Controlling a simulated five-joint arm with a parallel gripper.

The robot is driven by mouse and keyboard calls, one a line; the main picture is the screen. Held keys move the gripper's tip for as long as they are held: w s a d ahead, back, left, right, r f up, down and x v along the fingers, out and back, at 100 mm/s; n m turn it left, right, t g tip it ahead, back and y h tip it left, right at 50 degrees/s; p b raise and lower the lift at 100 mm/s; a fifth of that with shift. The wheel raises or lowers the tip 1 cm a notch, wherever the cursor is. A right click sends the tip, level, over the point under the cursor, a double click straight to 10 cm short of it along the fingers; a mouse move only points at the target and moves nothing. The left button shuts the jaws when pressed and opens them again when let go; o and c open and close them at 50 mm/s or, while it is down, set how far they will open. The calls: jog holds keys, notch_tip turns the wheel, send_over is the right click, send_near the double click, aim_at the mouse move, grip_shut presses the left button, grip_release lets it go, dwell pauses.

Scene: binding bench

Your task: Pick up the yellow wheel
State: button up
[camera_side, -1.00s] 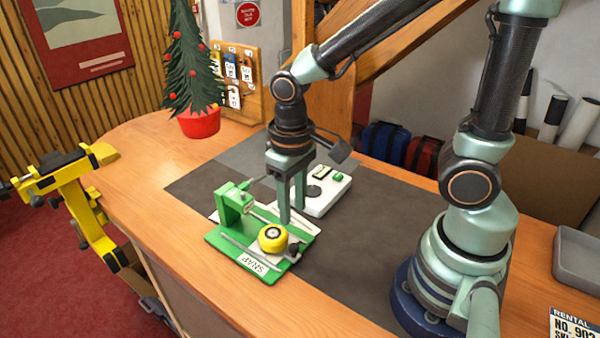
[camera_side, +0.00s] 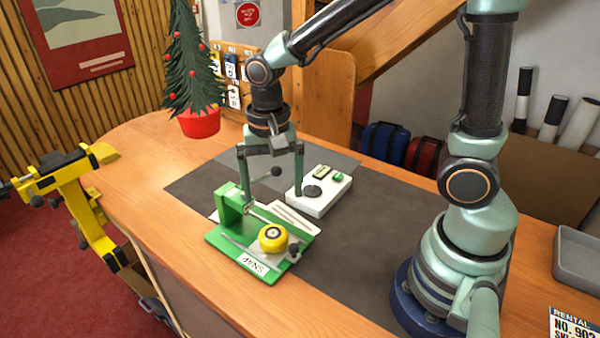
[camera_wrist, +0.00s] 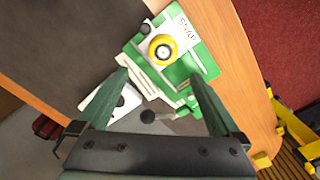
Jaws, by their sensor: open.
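The yellow wheel (camera_side: 272,238) sits on the green plate (camera_side: 225,243) of a small fixture with a green block (camera_side: 231,203). A paper label reading SNAP lies at the plate's front. In the wrist view the yellow wheel (camera_wrist: 162,49) is ahead of the fingers, near the top centre, on the green plate (camera_wrist: 205,65). My gripper (camera_side: 272,203) is open and empty, its two fingers wide apart. It is above and behind the wheel, over the back of the fixture. Its fingertips also show in the wrist view (camera_wrist: 160,76), apart from the wheel.
A white device (camera_side: 322,206) with a dark disc and green button stands just behind the fixture. A grey mat (camera_side: 365,235) leaves free room to the right. A small tree in a red pot (camera_side: 200,123) and a yellow clamp (camera_side: 75,180) stand to the left.

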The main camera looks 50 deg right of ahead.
send_over(273, 233)
jog(key=f, duration=0.6)
jog(key=shift+s+d+f, duration=0.1)
jog(key=shift+d+f, duration=0.2)
jog(key=shift+d, duration=0.05)
jog(key=shift+a+f, duration=0.15)
jog(key=shift+f, duration=1.2)
jog(key=shift+a+f, duration=0.15)
jog(key=shift+f, duration=1.15)
jog(key=c, duration=1.4)
jog(key=shift+r, duration=0.15)
